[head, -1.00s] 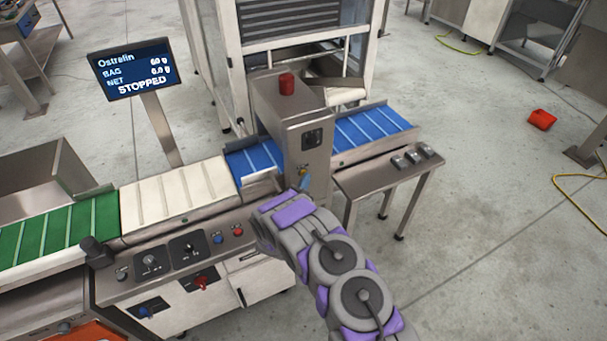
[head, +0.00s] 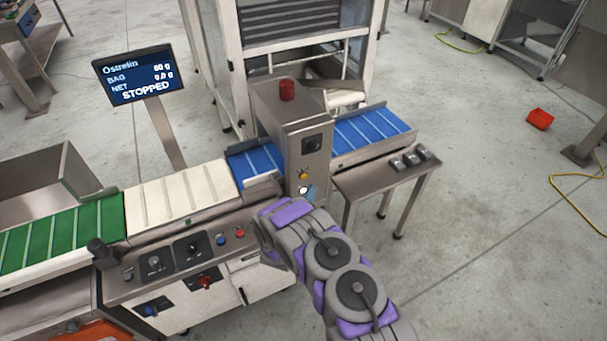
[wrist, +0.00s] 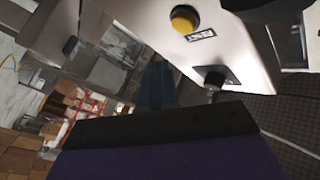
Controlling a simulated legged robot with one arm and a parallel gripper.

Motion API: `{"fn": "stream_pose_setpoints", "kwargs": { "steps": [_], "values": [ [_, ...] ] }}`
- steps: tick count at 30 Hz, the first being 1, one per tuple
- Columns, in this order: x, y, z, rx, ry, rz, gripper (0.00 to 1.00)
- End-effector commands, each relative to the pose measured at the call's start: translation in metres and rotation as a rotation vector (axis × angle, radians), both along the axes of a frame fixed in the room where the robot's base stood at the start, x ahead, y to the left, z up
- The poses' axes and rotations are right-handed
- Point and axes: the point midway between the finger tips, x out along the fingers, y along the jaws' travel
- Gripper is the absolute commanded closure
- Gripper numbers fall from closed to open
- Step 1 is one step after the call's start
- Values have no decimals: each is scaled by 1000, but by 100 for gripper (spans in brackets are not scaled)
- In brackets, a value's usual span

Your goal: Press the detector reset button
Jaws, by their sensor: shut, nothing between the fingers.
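The detector housing (head: 292,112) is a steel box over the blue belt, with a red dome on top. A small yellow button (head: 304,175) sits low on its front face. The wrist view shows this yellow button (wrist: 185,18) close up near the top, above a small blurred label. My gripper (wrist: 158,75) is shut and empty, its bluish fingers below and left of the button in that view, apart from it. In the head view the gripper's tip (head: 310,191) shows small just below the button, mostly hidden by my grey and purple arm.
A black switch (wrist: 213,76) is below the button in the wrist view. The display (head: 140,75) reads STOPPED. The control panel (head: 190,249) with knobs and blue and red buttons lies left of my arm.

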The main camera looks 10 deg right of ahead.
Motion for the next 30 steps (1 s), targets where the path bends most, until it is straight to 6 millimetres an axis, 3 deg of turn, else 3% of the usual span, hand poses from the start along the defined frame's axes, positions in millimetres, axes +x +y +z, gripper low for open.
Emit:
{"fn": "stream_pose_setpoints", "kwargs": {
  "steps": [9,30],
  "values": [
    [-19,-6,2,1,-1,0,100],
    [-19,-6,1,1,-2,0,100]
  ]
}}
